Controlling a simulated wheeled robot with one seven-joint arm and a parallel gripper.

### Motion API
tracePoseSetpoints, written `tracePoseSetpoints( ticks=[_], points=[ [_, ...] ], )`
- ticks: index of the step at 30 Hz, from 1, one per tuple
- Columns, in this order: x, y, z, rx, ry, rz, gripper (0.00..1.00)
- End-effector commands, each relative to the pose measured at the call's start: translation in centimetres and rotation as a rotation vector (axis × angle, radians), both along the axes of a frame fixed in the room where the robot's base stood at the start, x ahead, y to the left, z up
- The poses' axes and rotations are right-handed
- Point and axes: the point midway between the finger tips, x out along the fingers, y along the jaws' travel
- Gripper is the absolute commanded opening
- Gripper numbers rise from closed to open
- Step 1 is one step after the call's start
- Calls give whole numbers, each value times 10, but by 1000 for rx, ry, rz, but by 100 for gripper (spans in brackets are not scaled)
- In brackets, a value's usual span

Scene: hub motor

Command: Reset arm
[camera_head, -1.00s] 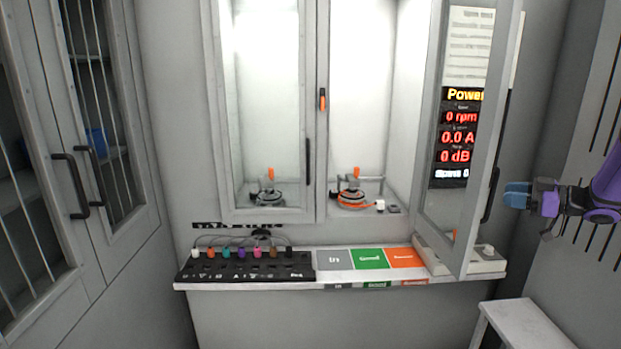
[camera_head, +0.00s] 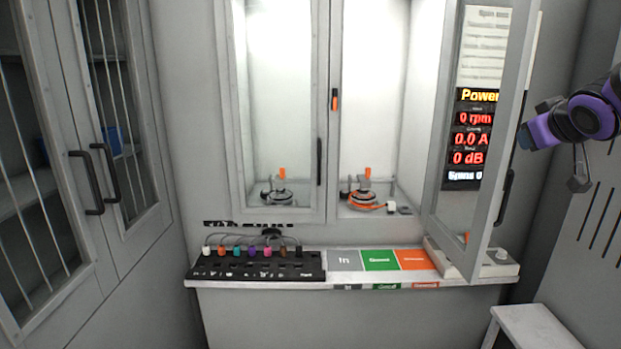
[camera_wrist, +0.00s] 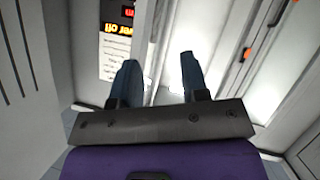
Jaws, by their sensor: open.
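My arm is raised at the right edge of the head view, folded in front of the right wall. My gripper shows in the wrist view (camera_wrist: 160,82), with two blue fingers spread apart and nothing between them. The fingers point toward the cabinet and its display panel.
The right glass door (camera_head: 493,150) of the test cabinet stands open toward my arm. A display panel (camera_head: 470,135) is behind it. A shelf below holds a connector block (camera_head: 255,266) and coloured pads (camera_head: 380,260). A white stool (camera_head: 535,328) stands lower right.

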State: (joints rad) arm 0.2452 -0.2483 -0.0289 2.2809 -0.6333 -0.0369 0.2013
Motion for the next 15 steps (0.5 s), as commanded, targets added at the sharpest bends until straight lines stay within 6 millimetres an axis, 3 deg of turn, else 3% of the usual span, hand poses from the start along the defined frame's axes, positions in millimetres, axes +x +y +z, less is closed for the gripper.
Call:
tracePoseSetpoints(
  ticks=[5, 15],
  points=[
    [-70, 32, -10, 94, 138, -88, 41],
    [-206, 101, -55, 305, 474, -102, 41]
  ],
)
